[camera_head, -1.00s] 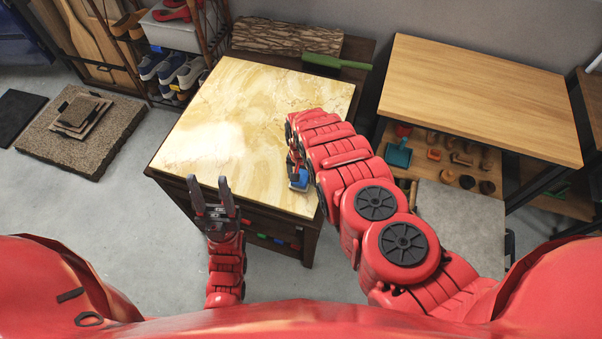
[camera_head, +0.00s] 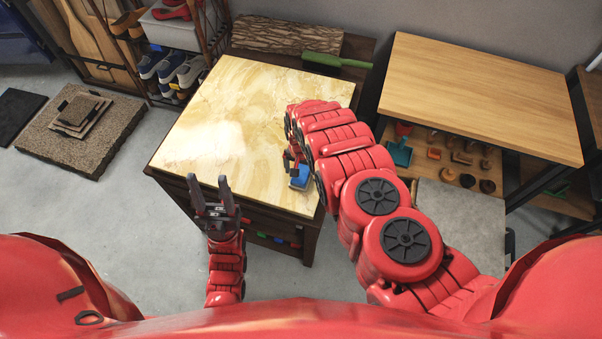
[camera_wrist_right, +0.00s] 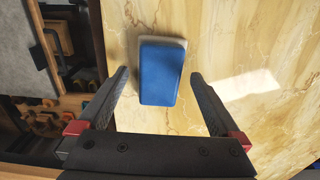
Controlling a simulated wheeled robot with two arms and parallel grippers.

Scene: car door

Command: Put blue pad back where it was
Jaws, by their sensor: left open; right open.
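The blue pad (camera_head: 300,177) lies on the yellow marble-patterned table top (camera_head: 225,115), near its front right edge. In the right wrist view the blue pad (camera_wrist_right: 162,72) shows a pale layer along its far and right edges. My right gripper (camera_wrist_right: 160,82) is open, with its fingers on either side of the pad's near end in that view; whether they touch it I cannot tell. In the head view my right gripper (camera_head: 293,166) is partly hidden by its own arm. My left gripper (camera_head: 214,190) is open and empty, in front of the table's left front edge.
A green-handled brush (camera_head: 335,62) and a bark slab (camera_head: 287,37) lie behind the table. A wooden table (camera_head: 480,95) stands to the right, with small tools on a shelf below. A shoe rack (camera_head: 180,75) stands at the back left. The yellow table top is mostly clear.

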